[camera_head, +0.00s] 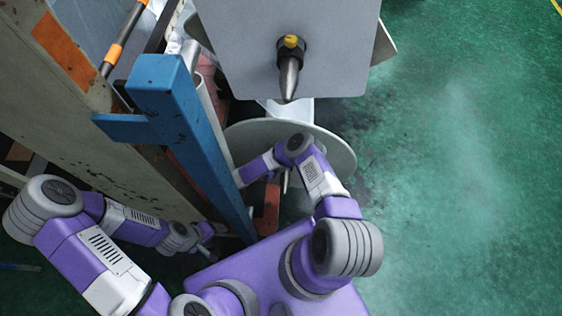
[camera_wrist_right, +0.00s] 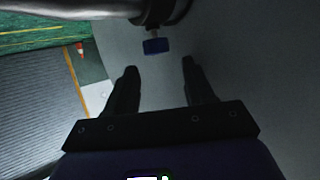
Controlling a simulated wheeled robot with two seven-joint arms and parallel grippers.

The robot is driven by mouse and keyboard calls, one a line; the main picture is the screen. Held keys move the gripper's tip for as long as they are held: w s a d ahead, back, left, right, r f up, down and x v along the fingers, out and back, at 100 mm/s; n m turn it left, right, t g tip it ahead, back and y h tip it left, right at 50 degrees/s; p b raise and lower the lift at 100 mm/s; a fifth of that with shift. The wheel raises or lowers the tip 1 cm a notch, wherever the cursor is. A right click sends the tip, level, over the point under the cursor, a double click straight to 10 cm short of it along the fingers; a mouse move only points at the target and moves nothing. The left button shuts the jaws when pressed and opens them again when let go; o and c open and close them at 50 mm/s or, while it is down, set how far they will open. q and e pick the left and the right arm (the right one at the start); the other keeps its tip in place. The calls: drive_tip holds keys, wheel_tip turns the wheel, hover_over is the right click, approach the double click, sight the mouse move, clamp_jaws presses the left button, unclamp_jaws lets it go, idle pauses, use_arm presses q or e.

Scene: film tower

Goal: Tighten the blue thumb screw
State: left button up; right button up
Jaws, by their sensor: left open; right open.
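The blue thumb screw (camera_wrist_right: 155,46) shows in the right wrist view, under a dark collar (camera_wrist_right: 160,12) at the end of a grey metal tube (camera_wrist_right: 75,8). My right gripper (camera_wrist_right: 159,66) is open and empty. Its two dark fingertips point toward the screw, one to each side in the picture, with a gap before it. I cannot make out the screw or the right gripper in the head view. My left gripper (camera_head: 208,240) is open, low on the left beside the foot of the blue post, small and partly hidden, apart from the screw's tower.
A blue steel post (camera_head: 190,125) stands close to both arms. A grey panel (camera_head: 330,25) with a metal spindle (camera_head: 289,75) is at the top, above a round grey disc (camera_head: 335,150). A worn beige wall (camera_head: 70,130) closes the left. Green floor (camera_head: 470,190) is clear on the right.

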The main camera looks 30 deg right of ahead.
wheel_tip(320, 180, up, 8)
drive_tip(key=p, duration=0.2)
drive_tip(key=shift+p, duration=0.35)
